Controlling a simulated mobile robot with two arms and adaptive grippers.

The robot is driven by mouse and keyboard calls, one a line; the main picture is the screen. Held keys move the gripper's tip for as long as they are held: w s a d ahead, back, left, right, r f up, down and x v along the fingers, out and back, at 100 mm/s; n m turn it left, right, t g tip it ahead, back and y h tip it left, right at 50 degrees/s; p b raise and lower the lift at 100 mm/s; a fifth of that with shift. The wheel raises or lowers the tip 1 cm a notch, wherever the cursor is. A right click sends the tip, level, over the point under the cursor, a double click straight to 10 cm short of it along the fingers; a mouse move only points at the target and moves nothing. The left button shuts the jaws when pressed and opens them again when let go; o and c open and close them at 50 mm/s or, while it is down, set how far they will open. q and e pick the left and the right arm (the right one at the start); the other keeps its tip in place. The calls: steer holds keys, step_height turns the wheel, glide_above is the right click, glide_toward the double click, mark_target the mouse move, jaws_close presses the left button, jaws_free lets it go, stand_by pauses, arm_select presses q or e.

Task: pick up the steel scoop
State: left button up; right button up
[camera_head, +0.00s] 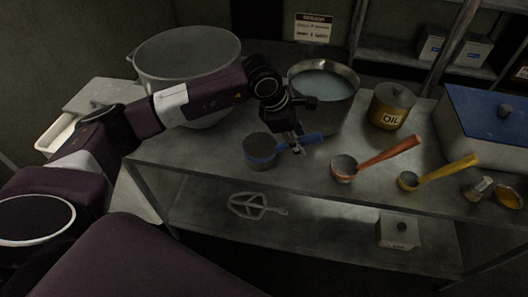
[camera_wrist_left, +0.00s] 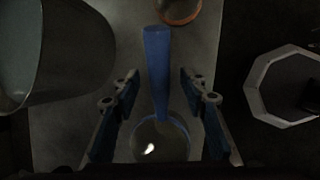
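The steel scoop (camera_head: 259,155) has a round grey bowl, a blue band at its rim and a blue handle. It lies on the metal table, handle pointing right. My left gripper (camera_head: 297,148) is over the handle in the head view. In the left wrist view, the scoop's blue handle (camera_wrist_left: 157,65) runs between the two spread fingers of my left gripper (camera_wrist_left: 162,95), with gaps on both sides. The bowl is partly cut off at the bottom there. My right gripper is not in view.
A copper scoop (camera_head: 343,169) with an orange handle and a small scoop (camera_head: 408,181) with a yellow handle lie to the right. A pot of liquid (camera_head: 350,98), an oil can (camera_head: 391,107) and a large pot (camera_head: 180,65) stand behind. A blue-lidded box (camera_head: 495,105) is at right.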

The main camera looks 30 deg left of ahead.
arm_select(q)
steer(key=shift+x, duration=0.85)
steer(key=shift+c, duration=0.4)
steer(key=shift+r, duration=0.1)
jaws_close()
steer(key=shift+w, duration=0.1)
